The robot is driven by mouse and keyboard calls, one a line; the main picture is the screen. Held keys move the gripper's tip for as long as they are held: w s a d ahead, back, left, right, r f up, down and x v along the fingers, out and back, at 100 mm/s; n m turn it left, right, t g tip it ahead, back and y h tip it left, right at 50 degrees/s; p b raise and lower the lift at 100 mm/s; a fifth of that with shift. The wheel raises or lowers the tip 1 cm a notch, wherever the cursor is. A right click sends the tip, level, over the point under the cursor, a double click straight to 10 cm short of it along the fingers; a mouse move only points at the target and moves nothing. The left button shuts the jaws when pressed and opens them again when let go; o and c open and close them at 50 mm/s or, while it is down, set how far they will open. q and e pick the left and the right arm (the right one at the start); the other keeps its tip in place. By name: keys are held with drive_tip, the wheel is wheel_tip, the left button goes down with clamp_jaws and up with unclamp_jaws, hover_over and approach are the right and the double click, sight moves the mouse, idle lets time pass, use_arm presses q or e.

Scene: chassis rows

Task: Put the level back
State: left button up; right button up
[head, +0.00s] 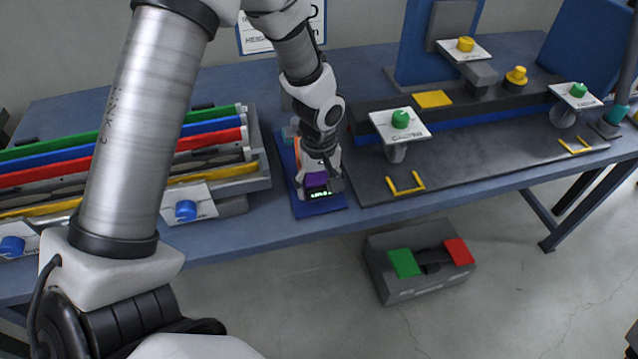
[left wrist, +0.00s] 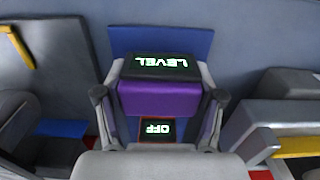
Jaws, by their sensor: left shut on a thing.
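The level (head: 316,180) is a small purple block with a dark face. In the left wrist view the level (left wrist: 160,98) has glowing letters reading LEVEL, upside down. My left gripper (head: 322,178) is shut on it, one finger on each side. The level is at the front part of a blue mat (head: 320,209), which also shows behind it in the left wrist view (left wrist: 190,40). I cannot tell whether the level touches the mat. A small display reading OFF (left wrist: 157,128) shows between the fingers. My right gripper is not in view.
A rack (head: 262,160) with green, blue, red and yellow bars stands left of the mat. A dark fixture plate (head: 470,160) with casters and yellow handles (head: 405,185) is on the right. A grey box (head: 420,285) with green and red pads sits on the floor.

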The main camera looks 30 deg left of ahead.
use_arm(q)
drive_tip(key=shift+f+b, duration=0.5)
drive_tip(key=shift+f, duration=0.35)
drive_tip(key=o, duration=1.5)
drive_tip(key=shift+c, duration=0.2)
drive_tip(key=shift+r, duration=0.1)
wheel_tip(320, 180, up, 12)
drive_tip(key=shift+f, duration=0.1)
